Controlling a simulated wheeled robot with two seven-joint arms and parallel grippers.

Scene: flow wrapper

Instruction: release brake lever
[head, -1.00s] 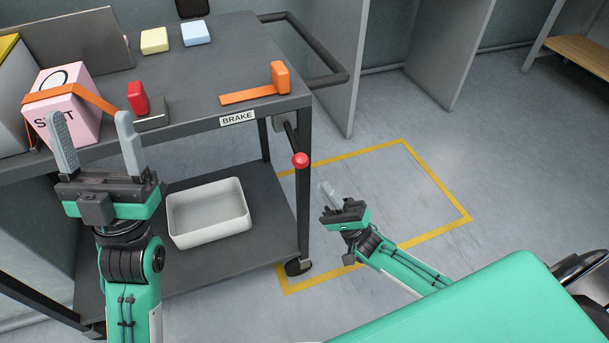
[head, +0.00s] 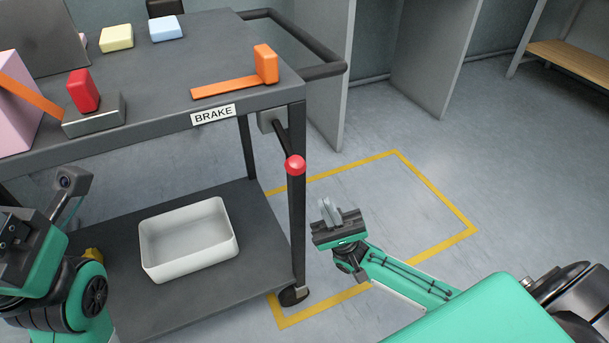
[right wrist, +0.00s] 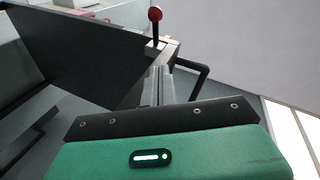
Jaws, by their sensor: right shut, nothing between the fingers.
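The brake lever (head: 283,138) is a dark bar ending in a red ball knob (head: 295,165). It hangs from a grey mount below the cart's right corner, beside the BRAKE label (head: 213,114). My right gripper (head: 328,207) is shut and empty, apart from the knob, lower and to its right in the head view. In the right wrist view the red knob (right wrist: 155,14) stands on its dark stem beyond the shut fingertips (right wrist: 158,72). My left gripper is at the left edge of the head view, its fingers not visible.
The grey cart (head: 160,120) carries a red block (head: 83,90), an orange handle piece (head: 265,64) and coloured blocks. A white bin (head: 188,240) sits on its lower shelf.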

